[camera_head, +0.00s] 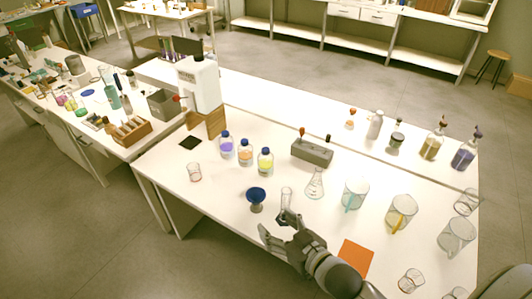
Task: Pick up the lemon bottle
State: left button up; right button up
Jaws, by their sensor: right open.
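Three blue-capped bottles stand in a row on the white table. The one with yellow liquid, which I take as the lemon bottle (265,161), is at the right end. Beside it stand an orange bottle (245,153) and a purple bottle (226,145). All are upright and unobstructed. My right gripper (277,225) is open and empty, low over the table's front part. It is nearer to me than the lemon bottle and apart from it. My left gripper is not in view.
A blue-topped funnel-like piece (256,196) and a slim clear glass (286,199) stand between the gripper and the bottles. A conical flask (315,185), a grey block (312,152) and several beakers are to the right. An orange sheet (355,257) lies near the arm.

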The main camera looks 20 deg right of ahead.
aim_at(265, 164)
jog(key=i+l, duration=0.25)
jog(key=i, duration=0.15)
jog(key=i+l, duration=0.2)
jog(key=i, duration=0.2)
jog(key=i+l, duration=0.25)
jog(key=i, duration=0.1)
